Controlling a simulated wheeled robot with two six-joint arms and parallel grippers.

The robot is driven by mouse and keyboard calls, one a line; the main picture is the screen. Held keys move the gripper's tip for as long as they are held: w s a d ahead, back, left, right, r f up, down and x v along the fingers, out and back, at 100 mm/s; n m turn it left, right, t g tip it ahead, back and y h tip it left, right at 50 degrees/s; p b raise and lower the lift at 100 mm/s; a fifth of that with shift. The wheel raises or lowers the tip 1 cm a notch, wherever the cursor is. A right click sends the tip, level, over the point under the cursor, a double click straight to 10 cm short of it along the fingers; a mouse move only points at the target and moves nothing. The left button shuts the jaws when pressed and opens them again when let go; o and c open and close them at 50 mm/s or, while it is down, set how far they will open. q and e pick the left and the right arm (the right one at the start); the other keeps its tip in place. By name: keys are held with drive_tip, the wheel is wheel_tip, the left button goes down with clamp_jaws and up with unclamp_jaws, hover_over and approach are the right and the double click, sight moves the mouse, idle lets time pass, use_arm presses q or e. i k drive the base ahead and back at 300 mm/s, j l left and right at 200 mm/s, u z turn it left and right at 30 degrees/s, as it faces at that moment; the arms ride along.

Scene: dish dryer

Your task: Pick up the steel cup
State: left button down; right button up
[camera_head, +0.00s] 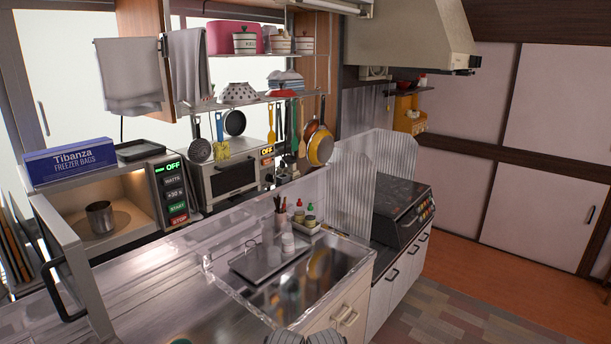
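The steel cup (100,217) stands upright inside the lit microwave (150,205) at the left. The microwave door (62,250) is swung open toward me, and its dark handle (58,292) is on the near side. The cup is empty-looking from here, but its inside is mostly hidden. Neither of my grippers shows clearly in the head view. Small grey shapes at the bottom edge, in the middle, are cut off, and I cannot tell what part they are.
A freezer-bag box (70,160) and a dark tray (140,150) lie on the microwave. A sink (330,268) with a grey tray (270,256) and small bottles is right of centre. The steel counter (150,295) before the microwave is mostly clear. A stove (400,210) stands farther right.

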sight(101, 215)
drive_tip(key=k+j+u, duration=0.1)
drive_tip(key=u, duration=0.3)
drive_tip(key=j+u, duration=0.6)
drive_tip(key=u, duration=0.15)
drive_tip(key=l+z, duration=0.1)
drive_tip(key=l, duration=0.25)
drive_tip(key=i, duration=0.05)
